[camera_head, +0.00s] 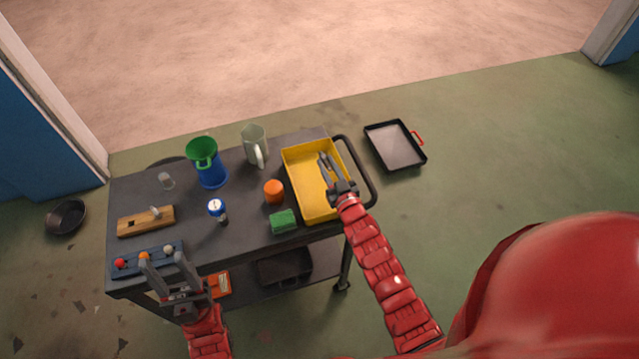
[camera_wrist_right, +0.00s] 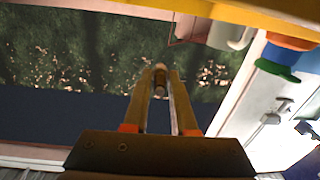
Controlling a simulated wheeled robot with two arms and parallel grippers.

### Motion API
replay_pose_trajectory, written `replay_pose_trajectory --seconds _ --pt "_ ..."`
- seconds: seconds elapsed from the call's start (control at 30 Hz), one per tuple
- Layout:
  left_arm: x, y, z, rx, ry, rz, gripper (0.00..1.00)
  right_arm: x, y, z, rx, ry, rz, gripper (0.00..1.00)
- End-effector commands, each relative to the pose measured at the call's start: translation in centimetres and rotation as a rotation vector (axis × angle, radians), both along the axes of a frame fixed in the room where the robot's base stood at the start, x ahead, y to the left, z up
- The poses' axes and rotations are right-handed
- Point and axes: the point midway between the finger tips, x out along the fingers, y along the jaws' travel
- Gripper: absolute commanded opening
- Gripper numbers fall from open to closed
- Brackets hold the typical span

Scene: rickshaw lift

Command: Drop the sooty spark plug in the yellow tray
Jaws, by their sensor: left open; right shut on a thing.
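The yellow tray (camera_head: 296,182) sits at the right end of the dark cart. My right gripper (camera_head: 323,157) is over the tray in the head view. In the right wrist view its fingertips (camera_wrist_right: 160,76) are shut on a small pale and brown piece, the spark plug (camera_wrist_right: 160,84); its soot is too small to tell. The plug is hidden in the head view. My left gripper (camera_head: 162,257) is open and empty at the cart's front left, over the blue strip with coloured knobs (camera_head: 133,262).
On the cart top (camera_head: 240,225) stand a green funnel on a blue can (camera_head: 208,165), a pale jug (camera_head: 254,146), an orange cup (camera_head: 273,191), a green block (camera_head: 283,221), a blue-white can (camera_head: 216,209) and a wooden block (camera_head: 136,223). A black pan (camera_head: 395,147) lies on the floor.

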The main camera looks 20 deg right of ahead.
Motion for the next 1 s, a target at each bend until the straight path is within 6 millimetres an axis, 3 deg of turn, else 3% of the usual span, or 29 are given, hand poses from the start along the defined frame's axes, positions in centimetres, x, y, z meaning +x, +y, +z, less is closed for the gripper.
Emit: replay_pose_trajectory --seconds 0.1,0.37,0.4,0.6,1.0 --pt "-0.01 -0.01 -0.65 0.0 0.0 0.0 0.5 0.0 -0.01 -1.34 -0.001 0.003 -0.001 0.0" --pt "0.0 0.0 -0.62 0.0 0.0 0.0 0.5 -0.03 -0.01 -1.49 -0.002 0.003 0.0 0.0" --pt "0.0 0.0 -0.61 0.0 0.0 0.0 0.5 -0.03 0.0 -1.48 -0.002 0.002 0.0 0.27" --pt "-0.01 0.0 -0.61 0.0 0.0 0.0 0.5 -0.03 0.01 -1.47 -0.002 0.002 0.0 0.6" --pt "0.0 0.0 -0.96 0.0 0.0 0.0 0.5 -0.73 -0.07 -1.63 -0.002 0.002 0.0 0.6"
